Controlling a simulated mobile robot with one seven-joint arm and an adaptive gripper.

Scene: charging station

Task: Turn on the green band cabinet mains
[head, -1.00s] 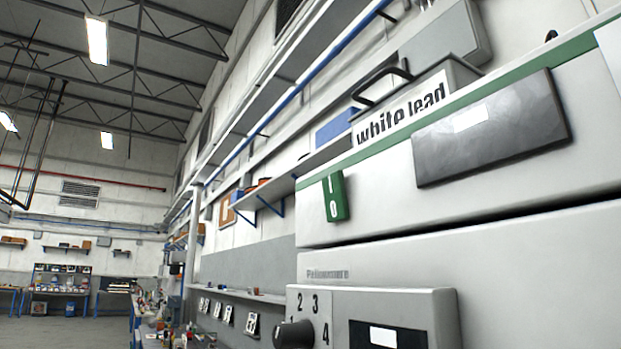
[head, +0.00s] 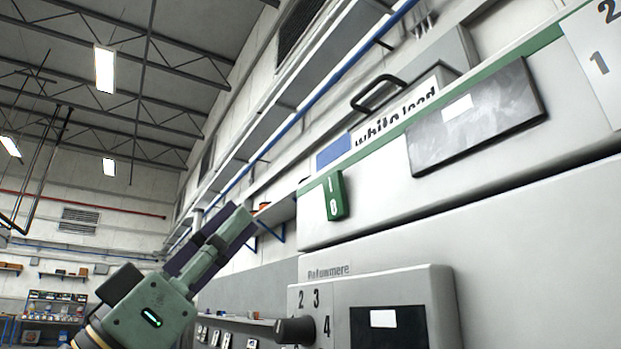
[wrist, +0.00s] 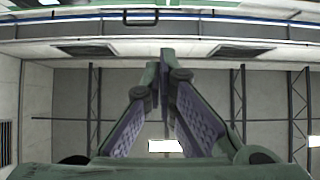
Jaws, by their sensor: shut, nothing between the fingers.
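The cabinet (head: 400,215) with a green band (head: 445,103) along its upper edge fills the right of the head view. A green rocker switch (head: 337,195), marked I above and 0 below, sits on its front at the left end under the band. I cannot tell which way the rocker is tilted. My gripper (head: 243,222) is left of the switch in the picture, pointing up and right, apart from it. In the wrist view my gripper (wrist: 165,58) has its fingertips together with nothing between them; the switch is not in that view.
Below is a grey box with a numbered dark knob (head: 295,330) and a dark panel (head: 388,325). A dark panel (head: 475,120) sits right of the switch. A white box (head: 415,108) with a black handle stands behind the cabinet top. Shelves line the wall.

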